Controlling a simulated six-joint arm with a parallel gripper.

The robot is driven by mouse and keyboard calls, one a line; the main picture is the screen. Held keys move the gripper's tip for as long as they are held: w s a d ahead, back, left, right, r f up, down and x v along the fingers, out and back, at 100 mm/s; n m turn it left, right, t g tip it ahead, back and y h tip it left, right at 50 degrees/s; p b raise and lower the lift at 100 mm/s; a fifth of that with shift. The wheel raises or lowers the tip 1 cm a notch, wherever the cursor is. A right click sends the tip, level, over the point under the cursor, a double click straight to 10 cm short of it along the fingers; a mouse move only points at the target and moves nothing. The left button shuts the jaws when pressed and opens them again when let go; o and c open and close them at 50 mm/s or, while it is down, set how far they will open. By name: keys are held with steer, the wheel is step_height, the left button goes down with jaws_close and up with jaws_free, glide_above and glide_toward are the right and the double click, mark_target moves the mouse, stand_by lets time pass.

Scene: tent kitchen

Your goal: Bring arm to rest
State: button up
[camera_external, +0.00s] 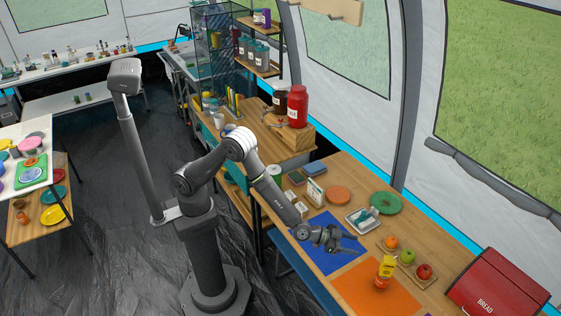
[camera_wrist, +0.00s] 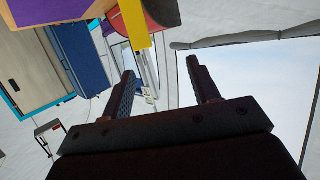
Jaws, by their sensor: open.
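My gripper (camera_external: 338,241) is above the blue mat (camera_external: 322,258) on the wooden table, at the end of my bent arm. In the wrist view, the two dark fingers of my gripper (camera_wrist: 164,90) stand well apart. Nothing is between them that I can see as held. The gripper appears apart from the fruit and dishes on the table.
An orange mat (camera_external: 350,288) lies to the right with a yellow-and-orange item (camera_external: 384,272) on it. A red bread box (camera_external: 496,286) stands at the table's right end. A white tray (camera_external: 351,222) and a green plate (camera_external: 386,203) lie behind.

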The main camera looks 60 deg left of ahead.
steer(key=s+a+f, duration=0.1)
steer(key=s+a, duration=0.2)
steer(key=a, duration=0.3)
steer(key=s+a+f+m+g+h, duration=0.1)
steer(key=s+a+f, duration=0.1)
steer(key=a, duration=0.5)
steer(key=shift+s+a+f, duration=0.2)
steer(key=shift+s+f, duration=0.1)
steer(key=shift+s, duration=0.25)
steer(key=w+d+r, duration=0.2)
steer(key=w+d, duration=0.1)
steer(key=d, duration=0.6)
steer(key=w+d+r, duration=0.3)
steer(key=d, duration=0.7)
steer(key=shift+w+r+n+t+y, duration=0.35)
steer(key=shift+n+t+y, duration=0.05)
steer(key=shift+a, duration=0.1)
